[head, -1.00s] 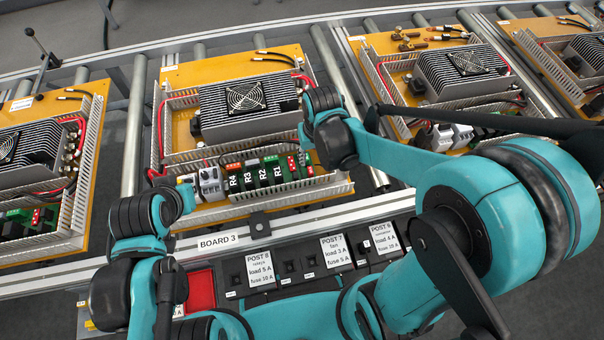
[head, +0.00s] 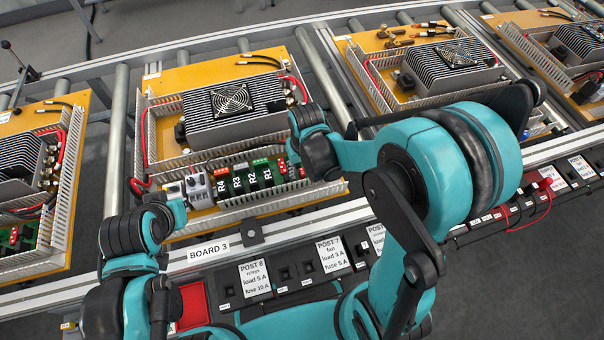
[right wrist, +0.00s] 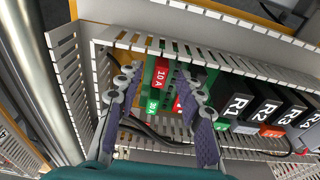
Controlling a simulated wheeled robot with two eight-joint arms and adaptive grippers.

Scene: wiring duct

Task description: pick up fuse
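A red fuse marked 10 A (right wrist: 160,73) stands in a green holder (right wrist: 152,88) inside the slotted duct in the right wrist view. My right gripper (right wrist: 160,84) is open, with one finger on each side of the fuse. I cannot tell whether either finger touches it. A second red piece (right wrist: 178,104) sits lower, near the right finger. In the head view the red and green blocks (head: 283,166) sit right of relay R1, and my right wrist hides the gripper's fingers. My left arm is at lower left, but its fingers do not show.
Black relays marked R1 to R4 (head: 252,179) stand beside the green holders. Slotted duct walls (head: 250,206) enclose the row closely. A finned power unit with a fan (head: 232,100) stands behind. A red tray (head: 193,304) and labelled posts (head: 254,279) lie in front of the board.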

